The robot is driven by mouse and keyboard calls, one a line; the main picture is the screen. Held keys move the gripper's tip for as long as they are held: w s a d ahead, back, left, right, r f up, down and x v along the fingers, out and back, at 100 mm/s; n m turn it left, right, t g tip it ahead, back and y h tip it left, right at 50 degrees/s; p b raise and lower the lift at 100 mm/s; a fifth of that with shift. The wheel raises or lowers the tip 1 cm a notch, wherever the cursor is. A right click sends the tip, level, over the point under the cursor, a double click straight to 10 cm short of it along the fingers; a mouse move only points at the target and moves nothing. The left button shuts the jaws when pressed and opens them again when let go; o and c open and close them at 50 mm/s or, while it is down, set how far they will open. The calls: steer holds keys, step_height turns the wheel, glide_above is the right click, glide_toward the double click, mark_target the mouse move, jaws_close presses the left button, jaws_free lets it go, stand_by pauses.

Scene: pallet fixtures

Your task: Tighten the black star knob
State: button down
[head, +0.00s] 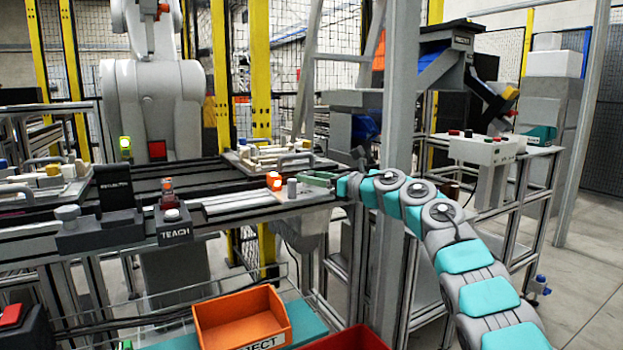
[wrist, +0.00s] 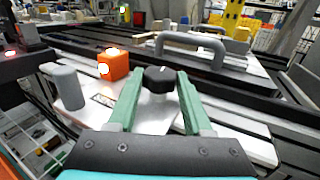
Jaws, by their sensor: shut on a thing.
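The black star knob (wrist: 159,79) stands on the light fixture plate in the wrist view, with a white mark on its top. My gripper (wrist: 157,88) has its two green fingers on either side of the knob and is shut on it. In the head view my gripper (head: 318,179) reaches in from the right to the plate's right end. The knob cannot be made out there. Its lower part and stem are partly hidden in the wrist view.
An orange block with a lit top (wrist: 115,63) and a grey cylinder (wrist: 68,88) stand left of the knob. A pallet with a grey handle (wrist: 190,45) lies behind. An orange bin (head: 240,318) sits below the rail. A grey post (head: 398,100) stands close to my arm.

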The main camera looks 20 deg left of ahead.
steer(key=shift+f+m+t+b, duration=0.2)
steer(key=shift+m+t+b, duration=0.3)
steer(key=shift+b, duration=0.65)
steer(key=shift+s+m+t+h+b, duration=0.15)
steer(key=shift+m+t+h+b, duration=0.2)
steer(key=shift+t+b, duration=0.45)
steer(key=m+t+h+b, duration=0.1)
steer(key=t+b, duration=0.1)
steer(key=shift+s+a+r+m+t+h, duration=0.1)
steer(key=shift+r+m+t+h, duration=0.05)
steer(key=shift+m+t+h, duration=0.2)
steer(key=shift+s+a+r+m+t+h+p, duration=0.1)
steer(key=shift+r+m+t+h+p, duration=0.1)
steer(key=shift+m+t+h, duration=0.4)
steer(key=shift+s+r+m+t+h+p, duration=0.15)
steer(key=shift+m+t+h, duration=0.25)
steer(key=shift+m+t, duration=0.3)
steer(key=shift+a+f+m+t+h+p, duration=0.1)
steer(key=shift+m+t+h+p, duration=0.7)
steer(key=shift+t+h+p, duration=0.25)
steer(key=shift+f+h, duration=0.15)
steer(key=shift+h, duration=0.1)
steer(key=shift+c, duration=1.5)
jaws_free()
